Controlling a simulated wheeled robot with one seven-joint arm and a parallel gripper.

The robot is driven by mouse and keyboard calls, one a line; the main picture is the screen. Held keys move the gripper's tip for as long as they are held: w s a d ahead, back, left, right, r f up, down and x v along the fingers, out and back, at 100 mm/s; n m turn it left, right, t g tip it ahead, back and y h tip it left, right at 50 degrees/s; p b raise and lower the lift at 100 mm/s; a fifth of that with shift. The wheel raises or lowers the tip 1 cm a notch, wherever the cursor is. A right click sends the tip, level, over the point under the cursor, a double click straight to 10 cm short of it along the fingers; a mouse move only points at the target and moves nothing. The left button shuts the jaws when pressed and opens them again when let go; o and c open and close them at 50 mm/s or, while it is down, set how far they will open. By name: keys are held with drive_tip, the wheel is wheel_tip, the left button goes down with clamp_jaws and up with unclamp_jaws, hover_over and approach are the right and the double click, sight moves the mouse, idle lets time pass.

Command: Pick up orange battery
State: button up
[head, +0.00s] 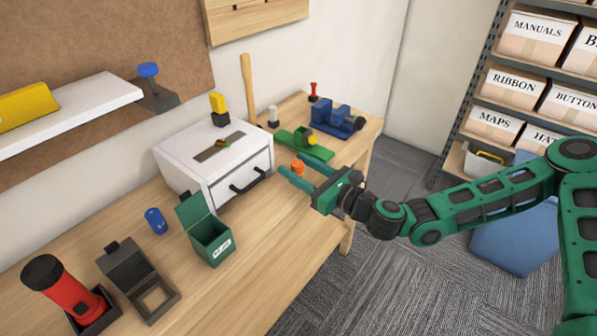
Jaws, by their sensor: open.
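The orange battery (298,168) is a small orange cylinder on the wooden workbench, right of the white drawer box. My gripper (300,171) is open, with its two green fingers pointing left toward the battery. The battery shows at the fingertips, between or just behind them; I cannot tell which, nor whether they touch it. Part of its lower side is hidden by the fingers.
The white drawer box (209,170) stands close left of the fingers. A green tray (304,146) and a blue vise (333,117) lie behind. A green open box (211,240), blue battery (155,220) and red flashlight (65,287) are left.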

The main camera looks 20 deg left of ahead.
sight(297, 162)
drive_tip(key=shift+a, duration=0.1)
clamp_jaws()
drive_tip(key=shift+r, duration=0.1)
drive_tip(key=shift+r, duration=0.75)
wheel_tip(297, 162, up, 2)
drive_tip(key=shift+r, duration=0.1)
drive_tip(key=s+a+r, duration=0.5)
drive_tip(key=s+r, duration=0.2)
drive_tip(key=s, duration=0.3)
drive_tip(key=shift+s+a, duration=0.15)
